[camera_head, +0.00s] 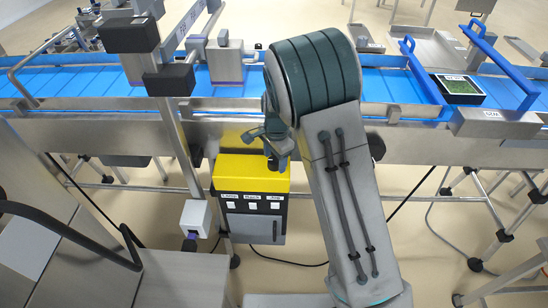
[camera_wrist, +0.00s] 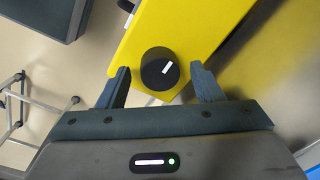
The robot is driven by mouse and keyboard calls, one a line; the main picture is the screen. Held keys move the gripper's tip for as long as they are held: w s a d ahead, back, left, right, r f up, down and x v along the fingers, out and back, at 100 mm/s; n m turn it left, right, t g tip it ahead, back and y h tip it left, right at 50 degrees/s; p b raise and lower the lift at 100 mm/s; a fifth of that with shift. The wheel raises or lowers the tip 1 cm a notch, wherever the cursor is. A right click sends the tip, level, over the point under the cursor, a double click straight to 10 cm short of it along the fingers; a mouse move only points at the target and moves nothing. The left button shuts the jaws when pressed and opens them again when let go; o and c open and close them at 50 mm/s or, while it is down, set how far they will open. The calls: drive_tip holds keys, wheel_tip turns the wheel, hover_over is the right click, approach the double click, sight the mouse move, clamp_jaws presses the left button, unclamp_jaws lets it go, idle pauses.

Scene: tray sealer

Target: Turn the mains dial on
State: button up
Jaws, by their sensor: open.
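The mains dial is a round black knob (camera_wrist: 154,67) with a short white mark, on the yellow top of the control box in the wrist view. The mark points to the upper right there. My gripper (camera_wrist: 160,78) is open, with one finger on each side of the dial. In the head view, my gripper (camera_head: 277,160) points down over the right part of the yellow box top (camera_head: 240,172).
A small white box (camera_head: 195,217) is left of the control box. Metal legs and cables stand around.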

sight(276, 162)
wheel_tip(276, 162, up, 14)
drive_tip(key=shift+s+d+f, duration=0.2)
drive_tip(key=shift+s+f, duration=0.05)
drive_tip(key=shift+s, duration=0.05)
idle(0.4)
drive_tip(key=s+d+r+n+t, duration=0.1)
drive_tip(key=s+d+r+n, duration=0.35)
drive_tip(key=s+d, duration=0.5)
drive_tip(key=s+d+n, duration=0.2)
drive_tip(key=s+n, duration=0.1)
drive_tip(key=s, duration=0.4)
drive_tip(key=s+d+n+t, duration=0.1)
drive_tip(key=s+d+n, duration=0.2)
drive_tip(key=s, duration=0.5)
drive_tip(key=shift+s+d+f+t, duration=0.15)
drive_tip(key=shift+s+d+t, duration=0.1)
drive_tip(key=shift+s+t, duration=0.05)
